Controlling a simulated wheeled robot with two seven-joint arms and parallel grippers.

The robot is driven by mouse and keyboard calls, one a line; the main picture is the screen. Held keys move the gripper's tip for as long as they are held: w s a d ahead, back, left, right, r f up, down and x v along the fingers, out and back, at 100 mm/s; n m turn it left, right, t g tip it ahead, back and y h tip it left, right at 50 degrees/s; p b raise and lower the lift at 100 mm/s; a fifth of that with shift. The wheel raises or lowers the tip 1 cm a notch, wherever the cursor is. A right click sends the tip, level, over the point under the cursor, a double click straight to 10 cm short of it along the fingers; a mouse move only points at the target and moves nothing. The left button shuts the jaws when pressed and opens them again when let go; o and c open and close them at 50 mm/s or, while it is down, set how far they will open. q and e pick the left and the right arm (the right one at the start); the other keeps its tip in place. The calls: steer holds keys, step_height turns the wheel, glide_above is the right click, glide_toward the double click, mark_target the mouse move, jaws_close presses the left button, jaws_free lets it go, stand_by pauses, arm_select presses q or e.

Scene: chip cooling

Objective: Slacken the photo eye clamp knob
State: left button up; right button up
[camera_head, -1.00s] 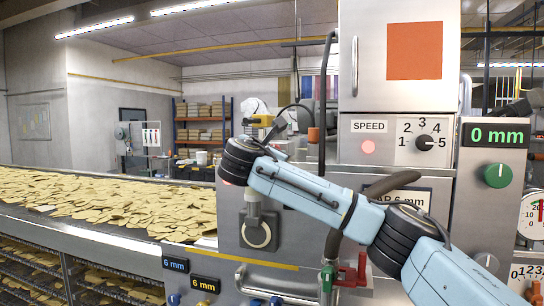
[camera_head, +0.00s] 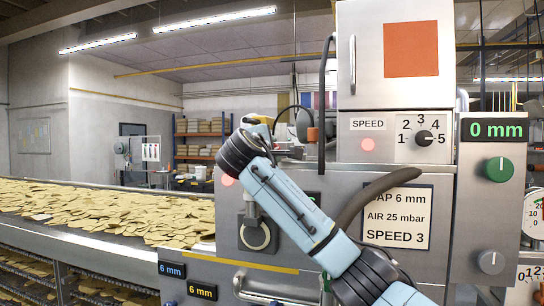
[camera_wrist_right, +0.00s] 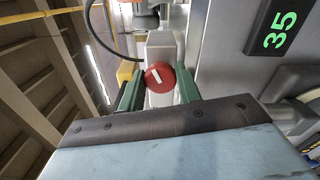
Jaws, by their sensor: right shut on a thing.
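The photo eye clamp knob (camera_wrist_right: 160,77) is red and round with a white line across its face, in the right wrist view. My right gripper (camera_wrist_right: 158,84) has a green finger on each side of it and is shut on it. Behind the knob is a pale grey block (camera_wrist_right: 161,47). In the head view my right arm rises from the bottom to a dark wrist left of the machine cabinet. The wrist hides the fingers and knob there. My left gripper is not in view.
The cabinet carries a speed dial (camera_head: 424,137), a settings placard (camera_head: 397,217) and a green knob (camera_head: 499,169) under a 0 mm display (camera_head: 497,130). A conveyor (camera_head: 110,214) full of chips runs at left. A green 35 display (camera_wrist_right: 279,30) shows in the wrist view.

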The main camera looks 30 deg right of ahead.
steer(key=shift+f+m+b, duration=0.15)
steer(key=shift+m+b, duration=0.2)
steer(key=shift+m, duration=1.25)
steer(key=o, duration=1)
steer(key=b+v, duration=0.4)
steer(key=v, duration=0.9)
steer(key=shift+s, duration=0.2)
steer(key=shift+a, duration=0.1)
